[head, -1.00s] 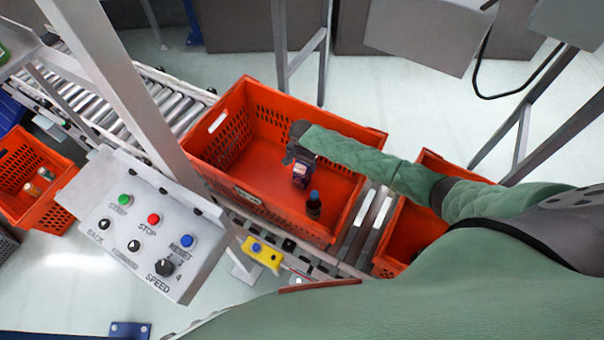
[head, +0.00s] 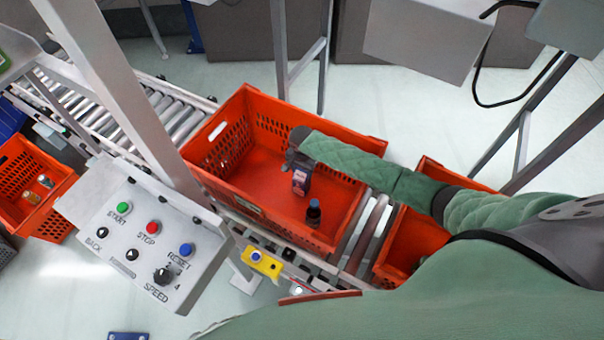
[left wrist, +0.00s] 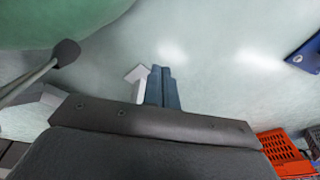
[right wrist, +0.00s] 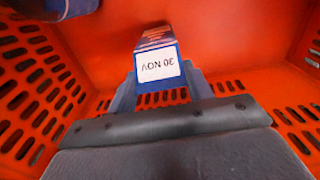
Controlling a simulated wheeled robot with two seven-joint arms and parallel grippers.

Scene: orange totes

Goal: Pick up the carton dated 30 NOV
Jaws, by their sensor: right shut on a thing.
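The carton (right wrist: 160,60) is dark blue with a white label reading 30 NOV, upside down in the right wrist view. In the head view the carton (head: 300,182) is inside the large orange tote (head: 225,170). My right gripper (right wrist: 160,92) is shut on the carton, one finger on each side. In the head view my right gripper (head: 296,158) reaches into that tote from the right. A dark bottle with a blue cap (head: 313,212) stands near the carton. My left gripper (left wrist: 163,88) is shut and empty over the floor, outside the head view.
The tote's perforated walls (right wrist: 40,100) surround the right gripper. A second orange tote (head: 408,240) lies to the right on the conveyor, another (head: 48,215) at the far left. A control panel (head: 150,235) and a metal post (head: 125,90) stand to the left.

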